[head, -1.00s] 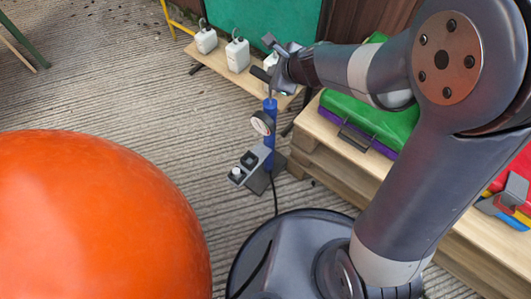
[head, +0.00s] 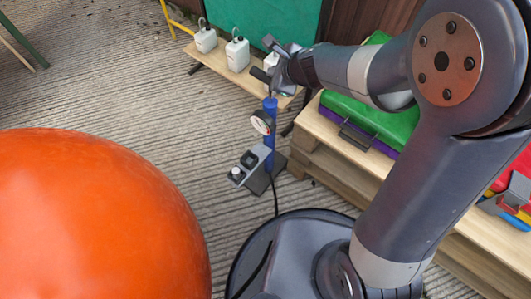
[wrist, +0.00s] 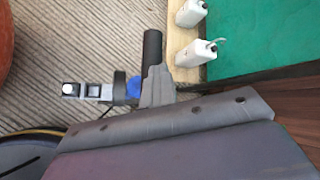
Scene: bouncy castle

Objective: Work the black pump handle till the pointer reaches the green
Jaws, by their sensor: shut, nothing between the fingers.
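The pump is a blue upright cylinder (head: 269,140) on a dark base on the ground. A round white-faced gauge (head: 262,122) is on its side; its pointer is too small to read. The black handle (head: 260,75) is at the top of a thin rod, raised above the cylinder. In the wrist view the black handle (wrist: 152,55) sticks out beyond my grey gripper (wrist: 157,88), with the blue pump top (wrist: 133,87) beside it. My gripper (head: 275,80) is shut and empty, right at the handle. Its fingers partly hide the handle, so I cannot tell whether they touch.
White jugs (head: 237,54) stand on a low wooden board behind. A big orange ball (head: 95,220) fills the lower left.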

